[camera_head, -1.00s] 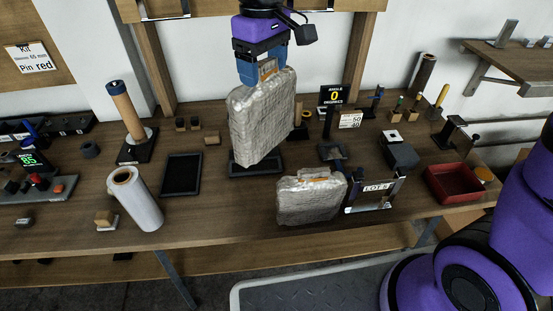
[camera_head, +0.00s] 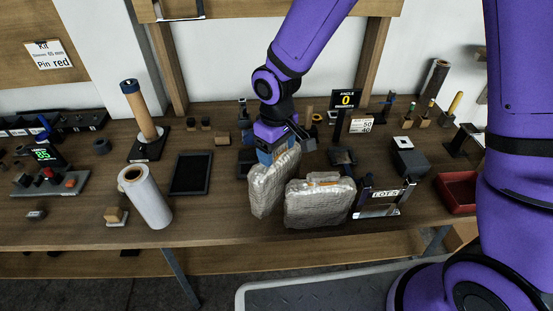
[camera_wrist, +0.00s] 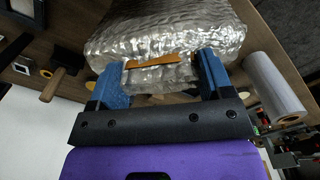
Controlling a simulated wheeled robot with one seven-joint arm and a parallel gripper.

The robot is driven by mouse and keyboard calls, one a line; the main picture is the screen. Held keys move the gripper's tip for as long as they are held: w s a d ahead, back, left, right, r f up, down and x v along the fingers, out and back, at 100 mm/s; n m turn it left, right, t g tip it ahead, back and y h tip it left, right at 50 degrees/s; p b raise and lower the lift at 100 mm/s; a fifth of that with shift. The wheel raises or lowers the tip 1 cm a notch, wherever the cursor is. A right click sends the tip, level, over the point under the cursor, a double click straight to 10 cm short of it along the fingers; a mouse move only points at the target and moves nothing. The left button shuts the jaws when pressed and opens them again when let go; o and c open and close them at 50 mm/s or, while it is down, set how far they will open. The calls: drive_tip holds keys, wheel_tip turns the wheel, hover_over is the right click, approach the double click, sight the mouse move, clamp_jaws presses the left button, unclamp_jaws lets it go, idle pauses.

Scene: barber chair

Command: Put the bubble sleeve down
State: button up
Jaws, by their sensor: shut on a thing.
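The bubble sleeve (camera_head: 266,191) is a silvery, crinkled, upright packet, held from above by my gripper (camera_head: 278,150). It hangs at or just above the front part of the bench; I cannot tell whether its bottom touches the wood. In the wrist view the blue fingers of my gripper (camera_wrist: 160,80) are shut on the top of the sleeve (camera_wrist: 165,30), beside an orange-brown strip. A second similar silvery packet (camera_head: 318,205) stands on the bench just right of the held one, very close to it; I cannot tell whether they touch.
A white roll (camera_head: 146,198) stands left on the wooden bench (camera_head: 215,228). A dark flat tray (camera_head: 190,174) lies behind it. A LOT 5 stand (camera_head: 382,198) is right of the second packet, and a red bin (camera_head: 457,191) is farther right. Bare wood lies between roll and sleeve.

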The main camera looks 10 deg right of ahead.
sight(276, 161)
drive_tip(key=shift+f, duration=2.05)
drive_tip(key=o, duration=1.1)
wheel_tip(276, 161, up, 12)
drive_tip(key=shift+r, duration=0.15)
drive_tip(key=shift+d, duration=0.1)
